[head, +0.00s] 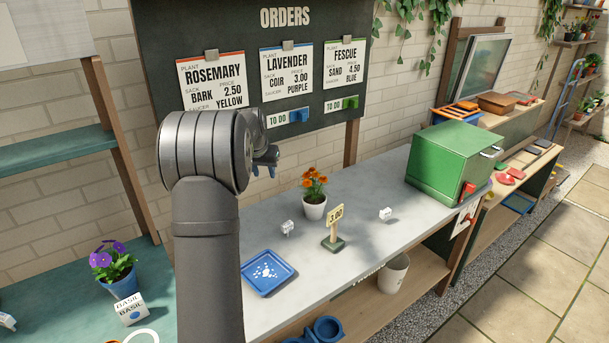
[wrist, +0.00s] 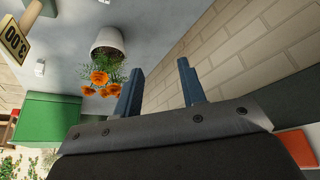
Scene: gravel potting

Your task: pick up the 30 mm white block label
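Two small white blocks stand on the grey counter. One white block (head: 288,228) is left of the flower pot, and the other white block (head: 385,213) is right of it. I cannot tell which is 30 mm. The right block also shows in the wrist view (wrist: 40,67). A sliver of white at that view's top edge (wrist: 104,2) may be the left block. My gripper (head: 265,172) is raised above the back of the counter, well apart from both blocks. In the wrist view my gripper (wrist: 162,67) has its two blue fingers apart with nothing between them.
A white pot with orange flowers (head: 314,207) stands between the blocks, behind a 3.00 price sign (head: 335,217). A blue tray (head: 247,276) lies at the front left. A green box (head: 440,165) stands at the right end. The orders board (head: 345,120) is behind.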

